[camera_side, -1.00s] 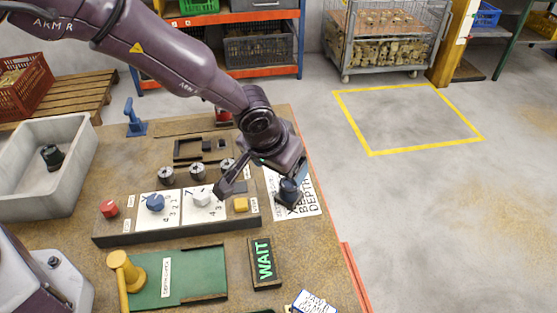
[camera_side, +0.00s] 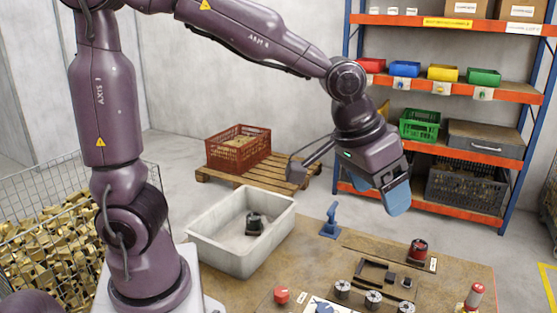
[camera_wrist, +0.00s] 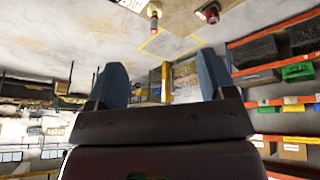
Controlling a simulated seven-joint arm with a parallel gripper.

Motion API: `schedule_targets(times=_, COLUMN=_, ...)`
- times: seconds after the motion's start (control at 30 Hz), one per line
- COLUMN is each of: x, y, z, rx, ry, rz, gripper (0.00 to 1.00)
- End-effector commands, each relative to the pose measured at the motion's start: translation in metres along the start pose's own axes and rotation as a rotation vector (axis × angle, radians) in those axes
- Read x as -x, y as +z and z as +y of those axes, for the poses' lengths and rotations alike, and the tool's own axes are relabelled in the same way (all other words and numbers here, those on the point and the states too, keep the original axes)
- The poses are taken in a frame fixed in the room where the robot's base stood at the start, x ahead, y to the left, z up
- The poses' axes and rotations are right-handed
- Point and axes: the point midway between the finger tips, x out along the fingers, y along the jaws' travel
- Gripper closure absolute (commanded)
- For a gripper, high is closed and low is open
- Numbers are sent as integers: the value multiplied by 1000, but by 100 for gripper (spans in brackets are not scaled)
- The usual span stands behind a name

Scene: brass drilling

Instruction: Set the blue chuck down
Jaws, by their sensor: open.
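My gripper (camera_side: 391,199) hangs above the floor behind the bench, its blue-grey fingers pointing down. The wrist view shows the gripper (camera_wrist: 163,84) open, with nothing between its two fingers. I cannot pick out a blue chuck for certain in either view. Grey chuck-like pieces stand at the bottom of the side view, one (camera_side: 343,289) left of another (camera_side: 374,299).
A blue upright fitting (camera_side: 331,222), a dark piece with red (camera_side: 418,250) and a red-topped post (camera_side: 475,295) stand on the bench (camera_side: 456,273). A shelf rack (camera_side: 520,95) with bins is behind my gripper. A red crate (camera_side: 238,148) sits on a pallet (camera_side: 270,178).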

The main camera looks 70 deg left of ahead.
Motion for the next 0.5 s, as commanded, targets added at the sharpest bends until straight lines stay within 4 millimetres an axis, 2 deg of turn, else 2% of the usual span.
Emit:
schedule_targets(times=0.03, x=22, y=12, z=-13, rx=2, ry=3, rz=20, gripper=24)
schedule_targets(times=0.2, x=68, y=60, z=-46, rx=-27, ry=-16, rz=54, gripper=24)
schedule_targets(times=0.33, x=86, y=93, z=-60, rx=-49, ry=-39, rz=74, gripper=24)
schedule_targets(times=0.5, x=94, y=116, z=-67, rx=-66, ry=-60, rz=84, gripper=24)
